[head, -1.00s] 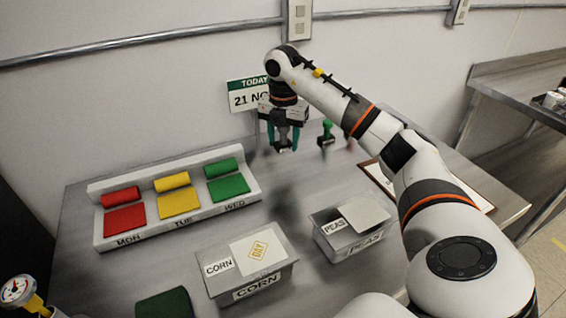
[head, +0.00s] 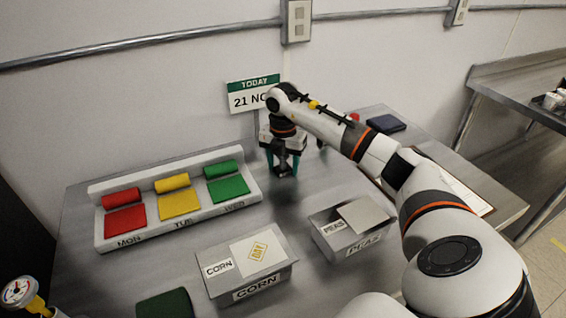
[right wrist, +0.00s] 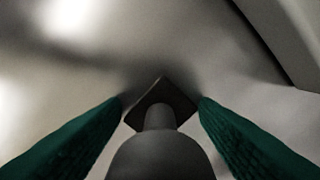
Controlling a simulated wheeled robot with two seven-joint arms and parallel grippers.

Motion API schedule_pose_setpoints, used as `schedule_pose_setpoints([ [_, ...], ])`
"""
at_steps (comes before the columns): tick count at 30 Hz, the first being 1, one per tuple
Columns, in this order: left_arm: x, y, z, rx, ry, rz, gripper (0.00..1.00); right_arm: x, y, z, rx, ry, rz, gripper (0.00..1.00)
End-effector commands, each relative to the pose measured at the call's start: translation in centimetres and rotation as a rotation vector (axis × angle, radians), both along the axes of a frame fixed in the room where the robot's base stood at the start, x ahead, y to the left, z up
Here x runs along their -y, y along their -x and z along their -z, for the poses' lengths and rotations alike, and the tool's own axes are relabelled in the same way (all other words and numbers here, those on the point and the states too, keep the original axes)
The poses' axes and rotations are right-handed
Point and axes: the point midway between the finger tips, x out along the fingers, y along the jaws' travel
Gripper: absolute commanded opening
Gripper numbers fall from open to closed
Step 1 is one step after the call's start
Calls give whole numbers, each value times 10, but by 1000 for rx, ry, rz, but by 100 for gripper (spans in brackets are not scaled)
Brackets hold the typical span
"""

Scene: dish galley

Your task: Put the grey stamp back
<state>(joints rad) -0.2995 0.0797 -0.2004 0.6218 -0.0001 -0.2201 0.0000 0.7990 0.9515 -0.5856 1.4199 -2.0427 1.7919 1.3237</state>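The grey stamp (head: 283,168) has a rounded grey handle and a dark square base. It sits between the teal fingers of my right gripper (head: 283,163), behind the lidded tins and right of the day-coloured rack. In the right wrist view the stamp's handle (right wrist: 160,155) fills the space between the fingers (right wrist: 160,105), with its base beyond the tips. The stamp looks held above the table; the exact gap below is hard to judge. A stamp with a red top (head: 353,117) shows behind my right arm. My left gripper is not in view.
The rack (head: 190,222) holds red, yellow and green pads marked MON, TUE, WED. A CORN tin (head: 262,288) and a PEAS tin (head: 365,242) stand in front. A dark blue pad (head: 386,123) lies at the back right. A TODAY sign (head: 252,85) stands at the back.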

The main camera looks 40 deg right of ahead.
Motion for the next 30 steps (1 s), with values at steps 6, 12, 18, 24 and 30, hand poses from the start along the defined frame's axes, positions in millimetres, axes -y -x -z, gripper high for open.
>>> schedule_pose_setpoints([
  [6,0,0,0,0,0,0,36,0,0,-1,0,0,0,71],
  [12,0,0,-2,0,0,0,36,0,0,-4,0,0,0,71],
  [18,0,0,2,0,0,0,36,0,-1,-30,6,1,-1,71],
  [24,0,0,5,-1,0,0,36,0,-1,-75,7,0,0,71],
  [30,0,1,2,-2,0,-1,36,0,-1,-112,3,1,1,71],
])
